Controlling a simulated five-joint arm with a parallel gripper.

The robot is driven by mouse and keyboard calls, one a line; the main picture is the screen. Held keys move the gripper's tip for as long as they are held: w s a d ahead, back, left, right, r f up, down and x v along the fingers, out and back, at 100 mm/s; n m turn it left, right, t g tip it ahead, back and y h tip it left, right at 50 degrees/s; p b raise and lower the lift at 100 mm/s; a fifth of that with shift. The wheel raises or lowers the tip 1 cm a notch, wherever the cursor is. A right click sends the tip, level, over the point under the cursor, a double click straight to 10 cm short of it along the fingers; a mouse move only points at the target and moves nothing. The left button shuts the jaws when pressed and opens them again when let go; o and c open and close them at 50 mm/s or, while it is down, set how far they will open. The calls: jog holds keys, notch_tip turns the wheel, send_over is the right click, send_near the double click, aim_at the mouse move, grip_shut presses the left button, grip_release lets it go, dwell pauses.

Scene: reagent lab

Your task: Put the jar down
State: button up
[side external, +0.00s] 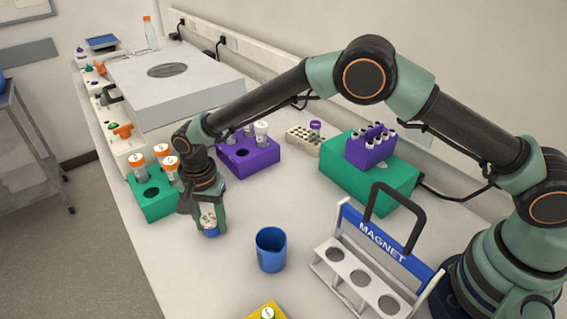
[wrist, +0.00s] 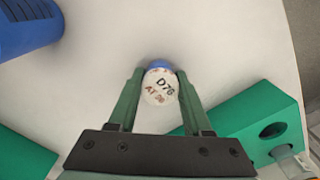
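A green rack (side external: 160,207) with orange-capped tubes stands close by. A blue cup (side external: 271,249) is to the right, with a white magnet rack (side external: 345,268) beyond it. A purple rack (side external: 262,158) stands behind. The bench in front of my gripper is clear.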

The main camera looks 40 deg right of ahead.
aim_at(210, 217)
jog(key=o, duration=0.4)
jog(key=shift+r, duration=0.1)
notch_tip(210, 217, up, 12)
jog(key=d+r+n+t, duration=0.1)
jog(key=d+r+n, duration=0.1)
jog(key=d+r, duration=0.5)
jog(key=s+d+r+n+t, duration=0.1)
jog(key=s+d+r, duration=0.15)
jog(key=d, duration=0.25)
jog(key=s+d+r+n+t, duration=0.1)
jog(key=s+d+r, duration=0.1)
jog(key=d+r, duration=0.25)
jog(key=shift+s+d+f+n+t, duration=0.35)
jog(key=shift+s+d+n, duration=0.5)
jog(key=shift+s+d, duration=1.25)
jog(key=shift+s+d+f+n+t, duration=0.2)
jog(key=shift+s+d+n+t, duration=0.45)
jog(key=shift+s+d, duration=1.4)
jog(key=shift+s+d+f+n+t, duration=0.3)
jog(key=shift+s+d+n, duration=0.7)
jog(key=shift+s+d, duration=1.1)
